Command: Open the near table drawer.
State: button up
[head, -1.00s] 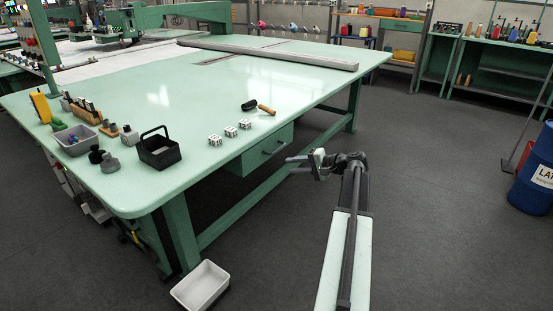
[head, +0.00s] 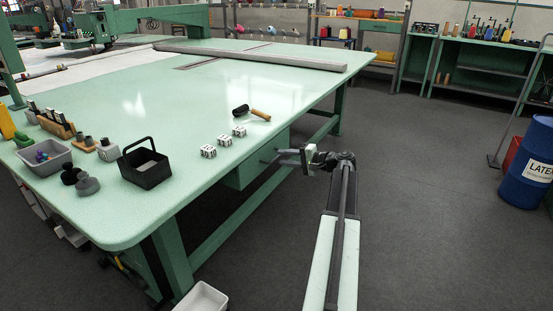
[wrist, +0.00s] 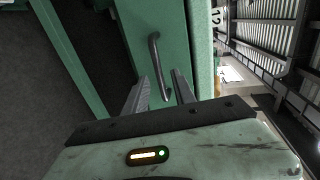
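The green drawer (head: 240,172) is under the near edge of the table and looks shut. Its front and grey bar handle (wrist: 154,55) fill the middle of the wrist view. My gripper (head: 272,155) is right in front of the drawer in the head view and hides the handle there. In the wrist view my gripper (wrist: 162,86) has its two fingers apart, with the handle's lower end showing between them. I cannot tell whether the fingers touch it.
On the table (head: 245,90) are a black caddy (head: 146,168), white dice-like cubes (head: 223,141), a wooden-handled tool (head: 260,114) and a grey bin (head: 42,160). A white bin (head: 203,298) is on the floor. A blue barrel (head: 525,165) stands right. The floor between is clear.

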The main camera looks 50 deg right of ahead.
aim_at(277, 156)
jog(key=x, duration=0.4)
jog(key=shift+b, duration=0.3)
grip_shut()
dwell(1.1)
